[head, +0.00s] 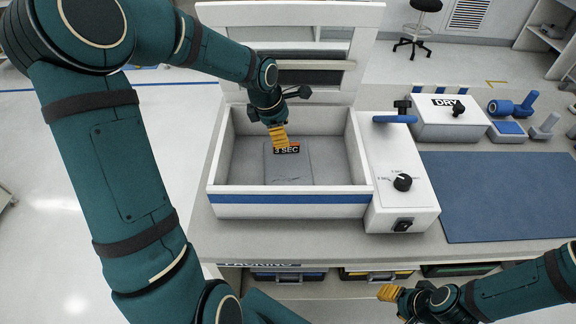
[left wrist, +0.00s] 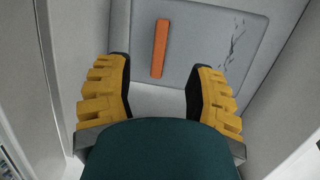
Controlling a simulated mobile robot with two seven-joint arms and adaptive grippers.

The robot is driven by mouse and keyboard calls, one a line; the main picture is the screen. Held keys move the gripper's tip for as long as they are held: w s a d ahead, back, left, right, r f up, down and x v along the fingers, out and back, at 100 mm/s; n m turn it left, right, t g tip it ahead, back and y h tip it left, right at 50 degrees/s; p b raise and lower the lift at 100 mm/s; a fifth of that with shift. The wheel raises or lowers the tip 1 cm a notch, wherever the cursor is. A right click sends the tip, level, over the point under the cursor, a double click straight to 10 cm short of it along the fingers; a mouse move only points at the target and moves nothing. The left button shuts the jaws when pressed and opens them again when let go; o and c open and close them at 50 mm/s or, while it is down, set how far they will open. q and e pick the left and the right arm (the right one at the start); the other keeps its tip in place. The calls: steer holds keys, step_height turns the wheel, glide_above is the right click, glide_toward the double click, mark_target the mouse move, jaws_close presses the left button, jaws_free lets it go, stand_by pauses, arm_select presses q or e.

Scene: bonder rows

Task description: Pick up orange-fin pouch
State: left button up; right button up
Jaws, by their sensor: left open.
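The orange-fin pouch (head: 290,174) is a flat grey rectangle on the floor of the white open-topped box (head: 216,175). In the left wrist view its grey face (left wrist: 205,60) carries an upright orange fin strip (left wrist: 160,48) and dark scratch-like marks at right. My left gripper (head: 279,138) reaches into the box at the pouch's far edge, partly hiding the fin in the head view. In the left wrist view my left gripper (left wrist: 157,92) is open and empty, the fin ahead between its yellow fingers. My right gripper (head: 388,293) is low at right, away from the box; its jaw opening is unclear.
The box walls surround the left gripper. A white control unit with a black knob (head: 402,182) adjoins the box at right. A blue mat (head: 500,195) covers the bench further right, clear on top. A unit marked DRY (head: 440,127) and blue items (head: 512,104) stand behind it.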

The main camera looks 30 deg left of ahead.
mark_target(288, 162)
arm_select(q)
steer(key=shift+x, duration=0.8)
steer(key=b+x, duration=0.1)
steer(key=x, duration=0.3)
steer(key=shift+s+a+f, duration=0.1)
steer(key=shift+s, duration=0.05)
steer(key=shift+w+f, duration=0.2)
steer(key=shift+f, duration=0.3)
steer(key=shift+o, duration=0.2)
jaws_close()
